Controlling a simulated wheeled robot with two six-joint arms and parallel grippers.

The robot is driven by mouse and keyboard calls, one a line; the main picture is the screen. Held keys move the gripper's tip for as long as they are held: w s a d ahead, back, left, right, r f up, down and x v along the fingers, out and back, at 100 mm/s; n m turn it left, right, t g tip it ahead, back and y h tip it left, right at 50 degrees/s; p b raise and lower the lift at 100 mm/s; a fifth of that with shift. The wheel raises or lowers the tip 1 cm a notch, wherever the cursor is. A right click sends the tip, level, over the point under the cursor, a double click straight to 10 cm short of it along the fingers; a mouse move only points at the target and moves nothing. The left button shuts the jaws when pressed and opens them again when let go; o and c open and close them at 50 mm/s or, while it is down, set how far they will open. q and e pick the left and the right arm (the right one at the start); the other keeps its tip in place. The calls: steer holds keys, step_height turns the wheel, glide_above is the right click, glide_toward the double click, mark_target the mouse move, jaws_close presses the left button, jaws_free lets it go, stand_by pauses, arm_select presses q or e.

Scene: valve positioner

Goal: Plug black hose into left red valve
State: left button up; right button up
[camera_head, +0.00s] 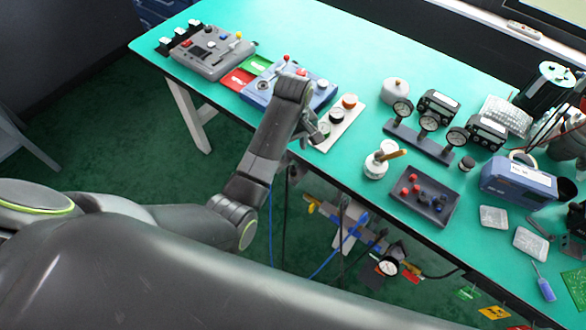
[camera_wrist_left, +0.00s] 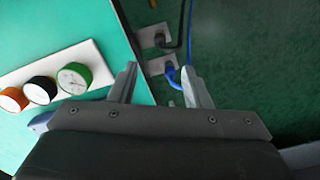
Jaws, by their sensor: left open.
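My left gripper (camera_head: 314,132) is open and empty at the near edge of the green table, beside a white strip of gauges. In the left wrist view its two fingers (camera_wrist_left: 160,88) stand apart. Between and beyond them, a blue hose (camera_wrist_left: 172,76) and a black hose (camera_wrist_left: 182,36) meet two light square plates at the table edge. The black hose, seemingly the same one, hangs below the edge in the head view (camera_head: 286,210). Under the table hangs a fixture (camera_head: 350,232) with hoses and small coloured parts; I cannot tell which part is the left red valve. My right gripper is not in view.
The gauge strip (camera_head: 338,124) lies close to my left gripper. A blue control box (camera_head: 320,92) stands behind it. A dark tray of red and blue pieces (camera_head: 424,199) and a gauge stand (camera_head: 425,142) are farther right. Green floor shows below the table.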

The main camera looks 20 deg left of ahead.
arm_select(q)
glide_above(293, 168)
step_height(293, 168, down, 5)
steer(key=shift+s+f, duration=0.1)
steer(key=shift+f, duration=0.05)
step_height(293, 168, down, 5)
steer(key=shift+f, duration=0.85)
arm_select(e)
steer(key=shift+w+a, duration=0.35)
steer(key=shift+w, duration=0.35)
arm_select(q)
steer(key=c, duration=0.9)
steer(key=shift+o, duration=0.9)
jaws_close()
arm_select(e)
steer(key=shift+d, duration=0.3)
